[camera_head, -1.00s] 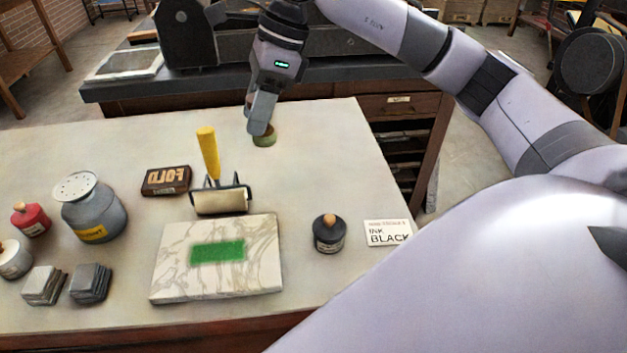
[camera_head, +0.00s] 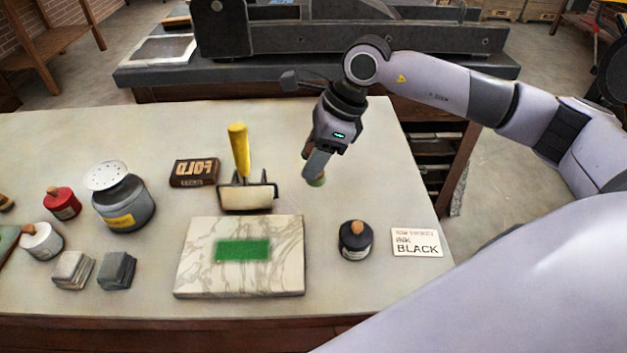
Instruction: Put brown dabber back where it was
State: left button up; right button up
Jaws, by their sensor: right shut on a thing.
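The black dabber, with a wooden knob, stands upright next to a white card reading INK BLACK (camera_head: 416,243). A red dabber (camera_head: 62,205) and a white dabber (camera_head: 41,241) stand at the left. My left gripper is not in view.
A marble slab (camera_head: 190,278) with a green ink patch (camera_head: 243,250) lies in front of a yellow-handled roller (camera_head: 246,194). A FOLD block (camera_head: 194,172), a grey shaker (camera_head: 124,205) and two small stacks (camera_head: 73,270) are further left. The table's back right is clear.

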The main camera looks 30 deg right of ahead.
aim_at(313, 183)
notch_tip(313, 183, down, 7)
jog(key=shift+r, duration=0.15)
dwell(0.4)
jog(key=shift+f, duration=0.2)
jog(key=o, duration=1.1)
jog(key=shift+c, duration=0.2)
jog(key=shift+r, duration=0.1)
jog(key=shift+r, duration=0.2)
jog(key=v, duration=1.2)
jog(key=shift+b, duration=0.4)
